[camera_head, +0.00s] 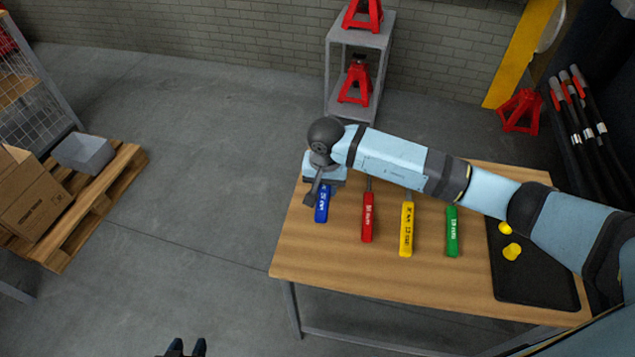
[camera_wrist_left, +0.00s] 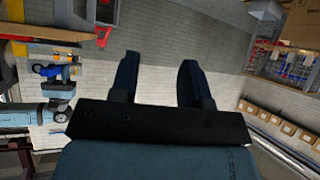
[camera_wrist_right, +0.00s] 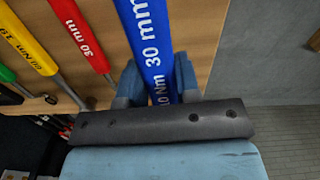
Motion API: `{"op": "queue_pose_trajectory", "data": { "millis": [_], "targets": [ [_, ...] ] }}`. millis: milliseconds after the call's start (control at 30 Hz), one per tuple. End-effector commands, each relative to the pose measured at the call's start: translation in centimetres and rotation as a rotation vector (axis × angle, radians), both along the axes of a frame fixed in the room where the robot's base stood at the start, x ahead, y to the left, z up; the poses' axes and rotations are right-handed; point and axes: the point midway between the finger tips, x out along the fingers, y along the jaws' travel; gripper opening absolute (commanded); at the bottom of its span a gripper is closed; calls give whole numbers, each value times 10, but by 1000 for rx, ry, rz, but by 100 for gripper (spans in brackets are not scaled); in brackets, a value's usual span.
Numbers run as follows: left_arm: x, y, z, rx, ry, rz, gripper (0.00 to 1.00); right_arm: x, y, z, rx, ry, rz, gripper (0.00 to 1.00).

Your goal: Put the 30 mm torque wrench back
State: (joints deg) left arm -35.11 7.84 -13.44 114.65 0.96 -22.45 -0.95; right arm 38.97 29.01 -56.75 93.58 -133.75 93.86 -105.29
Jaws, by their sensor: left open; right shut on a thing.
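The blue torque wrench (camera_head: 321,209) is at the left end of the wooden table, in line with the other wrenches. In the right wrist view its blue handle (camera_wrist_right: 143,30) reads 30 mm. My right gripper (camera_head: 318,186) is shut on it, one finger on each side of the handle. The gripper hides the wrench's far end; I cannot tell if it touches the tabletop. My left gripper (camera_head: 187,348) is open and empty over the floor, away from the table.
A yellow wrench (camera_head: 406,230) and a green wrench (camera_head: 452,232) lie further right on the table (camera_head: 340,262). A black mat (camera_head: 530,285) holds small yellow pieces. A grey shelf (camera_head: 335,75) with red jack stands is behind; a pallet (camera_head: 105,190) stands left.

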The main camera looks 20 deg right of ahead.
Motion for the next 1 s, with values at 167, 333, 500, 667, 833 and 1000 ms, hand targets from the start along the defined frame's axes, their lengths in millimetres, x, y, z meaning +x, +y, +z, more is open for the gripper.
{"op": "queue_pose_trajectory", "data": {
  "millis": [167, 333, 500, 667, 833, 1000],
  "targets": [
    [0, 0, 0, 0, 0, 0, 43, 1, 0, 1, 1, -3, 1, 0],
    [0, 0, -5, -3, 2, 1, 43, 2, 0, 0, 0, -5, 1, 0],
    [1, -1, -15, -10, 11, 6, 43, 0, 1, -13, 0, -2, 1, 0],
    [2, -2, -26, -19, 19, 10, 43, 1, 0, -28, -2, -4, 0, 0],
    [1, -3, -38, -26, 36, 14, 43, 1, 1, -44, 0, -3, 1, 0],
    [4, -5, -44, -39, 41, 21, 43, 0, 1, -59, -1, -2, 1, 0]
  ]
}}
